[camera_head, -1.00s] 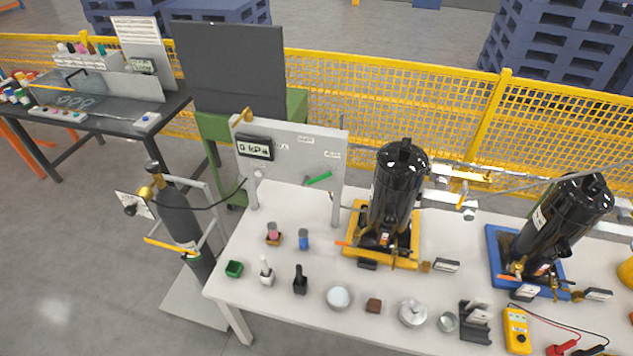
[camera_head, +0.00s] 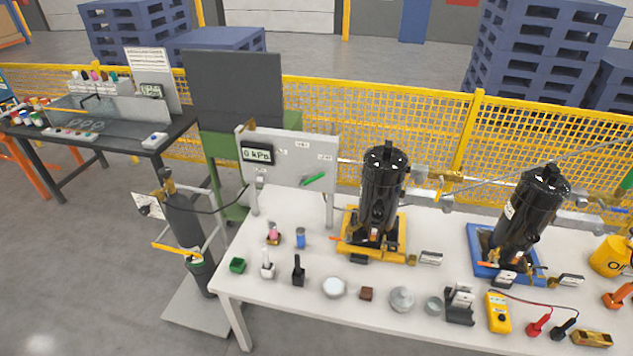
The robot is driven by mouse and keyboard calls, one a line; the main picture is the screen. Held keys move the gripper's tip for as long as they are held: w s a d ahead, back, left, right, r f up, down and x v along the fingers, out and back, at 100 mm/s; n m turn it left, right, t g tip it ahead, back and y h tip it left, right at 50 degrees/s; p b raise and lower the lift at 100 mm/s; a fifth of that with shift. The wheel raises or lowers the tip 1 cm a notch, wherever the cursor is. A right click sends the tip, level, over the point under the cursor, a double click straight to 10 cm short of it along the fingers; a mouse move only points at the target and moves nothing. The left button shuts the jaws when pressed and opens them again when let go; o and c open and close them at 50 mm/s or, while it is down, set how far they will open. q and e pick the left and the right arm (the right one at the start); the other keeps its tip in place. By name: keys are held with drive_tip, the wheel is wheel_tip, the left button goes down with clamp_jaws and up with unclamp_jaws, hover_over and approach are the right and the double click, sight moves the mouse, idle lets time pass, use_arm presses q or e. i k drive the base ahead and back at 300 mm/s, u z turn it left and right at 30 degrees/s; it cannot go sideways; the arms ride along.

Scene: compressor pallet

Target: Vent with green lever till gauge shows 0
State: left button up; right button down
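The gauge (camera_head: 257,154) is a dark-framed display on the upright white panel (camera_head: 290,148) at the back left of the white table, and it reads 0 kPa. The green lever (camera_head: 314,178) is on the lower right of the same panel and slants up to the right. Neither of my grippers can be made out in the head view, and nothing is seen touching the lever.
A black compressor (camera_head: 380,192) stands on a yellow base right of the panel; another (camera_head: 533,208) leans on a blue base (camera_head: 478,262). Several small items line the front of the white table (camera_head: 250,288). A gas cylinder (camera_head: 182,228) stands left. A yellow fence (camera_head: 425,125) runs behind.

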sight(302, 183)
drive_tip(key=z, duration=0.25)
drive_tip(key=i, duration=0.9)
drive_tip(key=u, duration=0.05)
